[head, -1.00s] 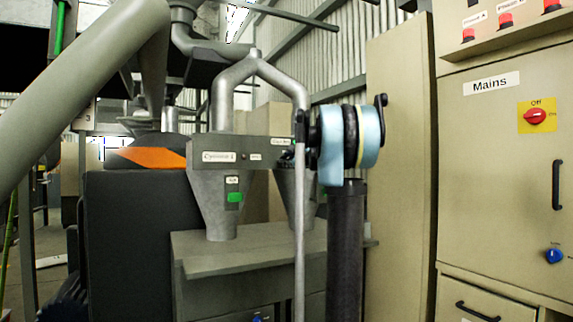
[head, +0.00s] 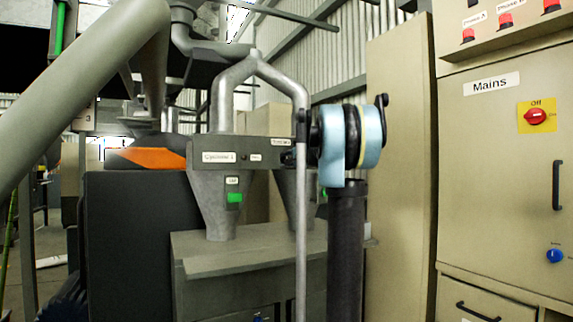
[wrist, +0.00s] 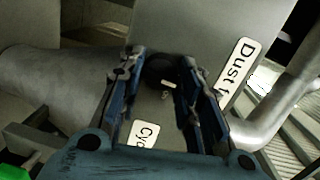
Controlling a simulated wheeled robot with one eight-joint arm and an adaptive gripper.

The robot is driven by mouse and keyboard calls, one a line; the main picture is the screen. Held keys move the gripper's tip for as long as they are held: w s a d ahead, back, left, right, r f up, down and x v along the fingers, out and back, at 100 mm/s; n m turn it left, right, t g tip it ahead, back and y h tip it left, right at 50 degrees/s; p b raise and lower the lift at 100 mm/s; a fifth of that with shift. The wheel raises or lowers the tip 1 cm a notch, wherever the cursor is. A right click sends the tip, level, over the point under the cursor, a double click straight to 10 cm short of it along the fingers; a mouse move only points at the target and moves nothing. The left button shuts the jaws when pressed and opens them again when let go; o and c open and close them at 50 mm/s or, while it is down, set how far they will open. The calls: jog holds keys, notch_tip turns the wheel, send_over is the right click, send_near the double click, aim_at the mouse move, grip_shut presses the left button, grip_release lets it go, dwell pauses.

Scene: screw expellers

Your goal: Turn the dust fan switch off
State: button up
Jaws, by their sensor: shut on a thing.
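The dust fan switch is a dark round knob (wrist: 163,68) on a grey panel (wrist: 205,30), beside a label reading "Dust f…" (wrist: 236,72) in the wrist view. My gripper (wrist: 160,72) has a blue finger on each side of the knob and is shut on it. In the head view, the wrist and arm cover most of my gripper at the right end of the grey panel (head: 225,153). The small label (head: 282,142) there is blurred.
A green switch (head: 235,197) is on the left cyclone cone (head: 212,215), below the panel. A beige Mains cabinet (head: 490,190) with a red knob (head: 536,117) stands at right. Pipes (head: 221,98) rise above the panel. A grey bench (head: 220,270) lies below.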

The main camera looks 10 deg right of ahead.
jog(key=shift+s+f+n, duration=0.1)
jog(key=shift+n, duration=0.5)
jog(key=o, duration=1)
jog(key=shift+o, duration=0.2)
jog(key=f+v, duration=0.1)
jog(key=v, duration=1)
jog(key=shift+s+d+r, duration=0.15)
jog(key=shift+s+r, duration=0.2)
jog(key=shift+r, duration=0.05)
